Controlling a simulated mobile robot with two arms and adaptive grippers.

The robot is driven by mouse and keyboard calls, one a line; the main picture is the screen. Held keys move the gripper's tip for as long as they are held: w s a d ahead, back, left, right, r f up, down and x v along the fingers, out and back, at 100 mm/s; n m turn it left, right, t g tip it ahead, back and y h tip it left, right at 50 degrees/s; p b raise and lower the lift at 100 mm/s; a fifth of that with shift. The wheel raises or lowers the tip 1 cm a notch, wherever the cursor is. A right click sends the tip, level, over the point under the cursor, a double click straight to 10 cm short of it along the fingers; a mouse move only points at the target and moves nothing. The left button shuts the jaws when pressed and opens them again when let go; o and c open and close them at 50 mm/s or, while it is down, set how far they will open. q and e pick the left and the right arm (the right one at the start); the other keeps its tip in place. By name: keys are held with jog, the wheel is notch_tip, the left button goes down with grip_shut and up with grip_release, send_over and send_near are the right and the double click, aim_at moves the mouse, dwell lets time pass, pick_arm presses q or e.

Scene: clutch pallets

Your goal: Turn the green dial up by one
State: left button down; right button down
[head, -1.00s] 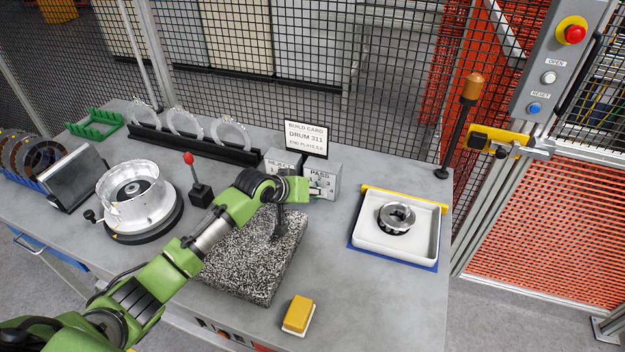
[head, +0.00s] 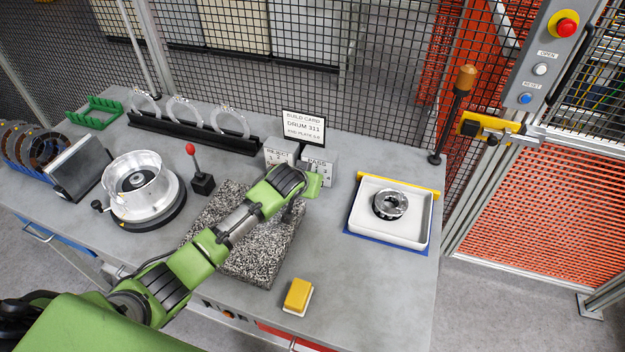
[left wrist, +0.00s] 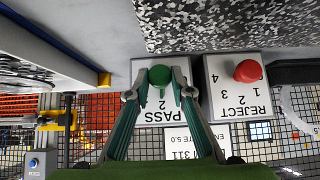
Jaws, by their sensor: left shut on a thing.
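The green dial (left wrist: 160,75) sits on the white PASS box (left wrist: 148,116), which appears upside down in the left wrist view. In the head view the PASS box (head: 320,162) stands at the back of the bench, partly covered by my left arm. My left gripper (left wrist: 160,84) is shut on the green dial, with one finger on each side. A "2" shows beside the dial; the other numbers are partly hidden and I cannot tell the dial's exact setting. My right gripper is not in view.
The REJECT box (head: 281,151) with a red dial (left wrist: 248,71) stands beside the PASS box. A build card (head: 304,128) stands behind. A speckled block (head: 255,255) lies under my arm. A white tray (head: 418,230) is to the right, with clear bench between.

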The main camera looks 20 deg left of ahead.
pick_arm(q)
jog(key=c, duration=1.8)
grip_release()
jog(key=v, duration=1.2)
jog(key=shift+f, duration=0.1)
